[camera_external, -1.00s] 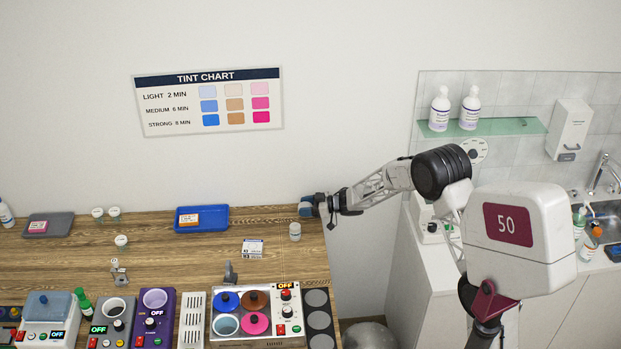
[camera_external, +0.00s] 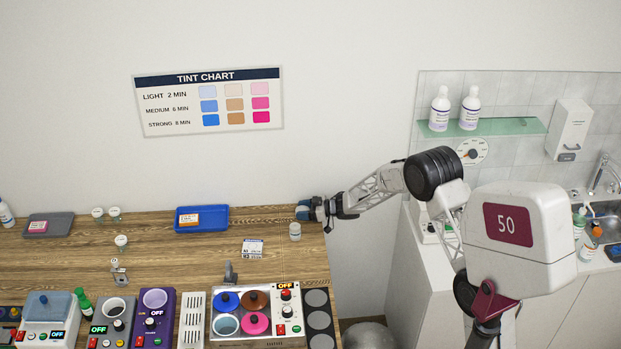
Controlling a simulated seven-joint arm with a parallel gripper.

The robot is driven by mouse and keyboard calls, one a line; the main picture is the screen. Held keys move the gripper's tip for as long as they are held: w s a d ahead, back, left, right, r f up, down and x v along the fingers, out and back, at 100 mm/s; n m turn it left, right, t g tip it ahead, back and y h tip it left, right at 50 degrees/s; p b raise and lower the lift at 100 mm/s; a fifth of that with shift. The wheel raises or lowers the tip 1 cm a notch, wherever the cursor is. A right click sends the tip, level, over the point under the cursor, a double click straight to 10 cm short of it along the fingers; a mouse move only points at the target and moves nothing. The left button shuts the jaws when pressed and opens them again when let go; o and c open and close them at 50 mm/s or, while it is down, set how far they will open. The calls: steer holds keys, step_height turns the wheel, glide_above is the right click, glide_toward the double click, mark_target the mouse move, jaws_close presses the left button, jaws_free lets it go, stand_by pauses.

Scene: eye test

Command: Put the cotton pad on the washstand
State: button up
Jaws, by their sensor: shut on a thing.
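A small clear-and-white jar (camera_external: 295,232) stands on the table just below the gripper in the picture. The washstand (camera_external: 590,310) is the white cabinet with a sink (camera_external: 606,211) at the far right, partly behind my arm.
The wooden table (camera_external: 170,255) carries a blue tray (camera_external: 221,225), a grey tray (camera_external: 60,228), small jars and a white card (camera_external: 252,248). Several devices line its front. A gap with a round bin (camera_external: 367,335) separates table and washstand. A glass shelf (camera_external: 520,126) holds two bottles.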

steer(key=shift+f, duration=0.25)
steer(key=o, duration=1)
steer(key=shift+c, duration=0.2)
steer(key=v, duration=0.7)
steer(key=shift+s+d+r, duration=0.2)
steer(key=shift+d+r, duration=0.1)
stand_by(0.4)
